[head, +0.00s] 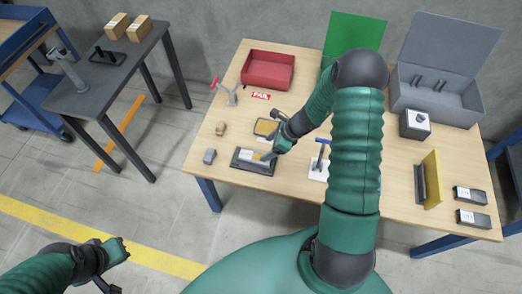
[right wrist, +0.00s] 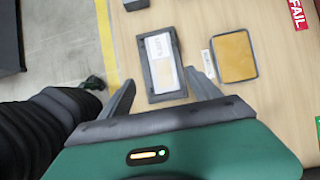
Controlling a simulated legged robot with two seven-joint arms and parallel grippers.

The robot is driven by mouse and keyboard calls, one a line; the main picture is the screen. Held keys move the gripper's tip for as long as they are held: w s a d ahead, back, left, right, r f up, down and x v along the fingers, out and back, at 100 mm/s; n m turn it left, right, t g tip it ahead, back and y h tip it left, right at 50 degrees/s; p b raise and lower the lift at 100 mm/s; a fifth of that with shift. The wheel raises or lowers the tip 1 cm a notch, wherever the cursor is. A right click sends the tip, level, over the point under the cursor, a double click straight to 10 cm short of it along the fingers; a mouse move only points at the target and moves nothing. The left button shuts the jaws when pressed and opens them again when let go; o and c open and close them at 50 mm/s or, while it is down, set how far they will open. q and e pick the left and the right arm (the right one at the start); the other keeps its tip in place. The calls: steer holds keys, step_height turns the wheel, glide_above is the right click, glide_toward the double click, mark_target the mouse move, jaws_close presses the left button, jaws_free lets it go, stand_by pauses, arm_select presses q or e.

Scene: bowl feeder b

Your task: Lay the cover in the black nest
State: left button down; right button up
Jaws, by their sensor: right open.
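The black nest (head: 240,164) is a dark rectangular frame near the table's front left edge; it also shows in the right wrist view (right wrist: 149,76). A pale grey plate with a printed label (right wrist: 159,46), which looks like the cover, lies inside the nest's rim. I cannot tell whether it sits flat. My right gripper (right wrist: 162,92) is open, with its fingers apart on either side of the nest's near end. In the head view it (head: 268,153) hides part of the nest. My left gripper (head: 118,250) is away from the table at lower left; its jaw is unclear.
An orange-bottomed dark tray (right wrist: 235,56) lies right of the nest, with a small white label between. Small grey (head: 209,156) and tan (head: 221,128) blocks lie to the left. A red bin (head: 267,70), a FAIL label and a grey open box (head: 437,97) are farther back.

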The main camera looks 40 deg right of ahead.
arm_select(q)
step_height(320, 180, up, 3)
steer(key=p, duration=0.3)
steer(key=shift+w+a+r, duration=0.1)
steer(key=shift+r, duration=0.05)
arm_select(e)
steer(key=s+a+r+n+h, duration=0.1)
steer(key=s+a+r+n, duration=0.3)
steer(key=n, duration=0.5)
steer(key=s+a+r+n+g+h, duration=0.1)
steer(key=s+a+r+n, duration=0.3)
steer(key=a+r+n, duration=0.2)
steer(key=s+a+r+n+g+h, duration=0.1)
steer(key=s+a+r+n, duration=0.3)
steer(key=r+n, duration=0.4)
steer(key=a+n, duration=0.1)
steer(key=n, duration=0.4)
steer(key=shift+r+h, duration=0.3)
steer(key=shift+h, duration=0.1)
arm_select(q)
steer(key=shift+d, duration=0.25)
arm_select(e)
steer(key=shift+d, duration=0.15)
